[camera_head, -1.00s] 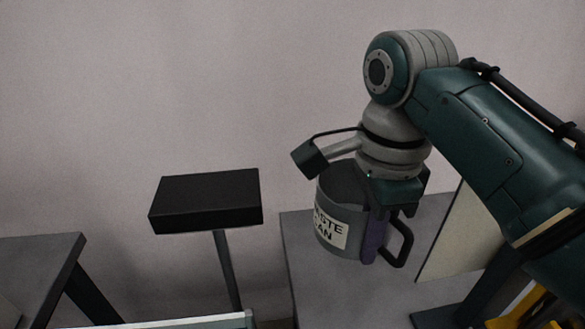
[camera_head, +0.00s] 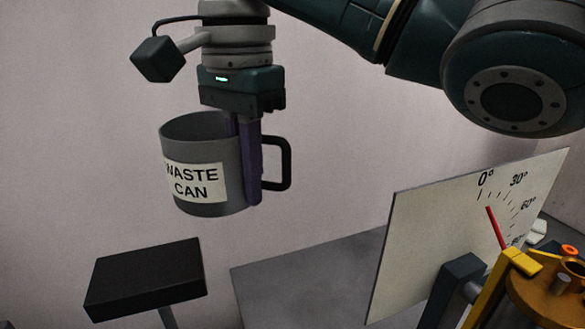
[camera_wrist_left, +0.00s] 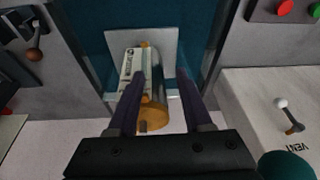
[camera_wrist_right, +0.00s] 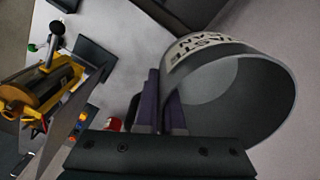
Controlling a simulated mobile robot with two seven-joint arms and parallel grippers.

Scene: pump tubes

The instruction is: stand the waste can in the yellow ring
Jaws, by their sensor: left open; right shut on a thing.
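The waste can (camera_head: 190,203) is a grey mug-like can with a white "WASTE CAN" label and a dark handle. It hangs upright in the air in the head view, above table height. My right gripper (camera_head: 250,190) is shut on its wall, on the handle side, with the purple fingers pointing down. In the right wrist view the can (camera_wrist_right: 275,105) shows its open, empty-looking mouth beside the fingers (camera_wrist_right: 158,100). My left gripper (camera_wrist_left: 158,82) is open, with a labelled cylinder (camera_wrist_left: 155,90) between or beyond its fingers; no contact can be made out. I cannot make out the yellow ring.
A black-topped stand (camera_head: 145,280) is at lower left. A grey table (camera_head: 300,280) lies below the can. A tilted dial board (camera_head: 440,240) with a red needle (camera_head: 495,226) and a yellow-brown device (camera_head: 540,285) stand at right. The left wrist view shows a white lever (camera_wrist_left: 288,115) marked VENT.

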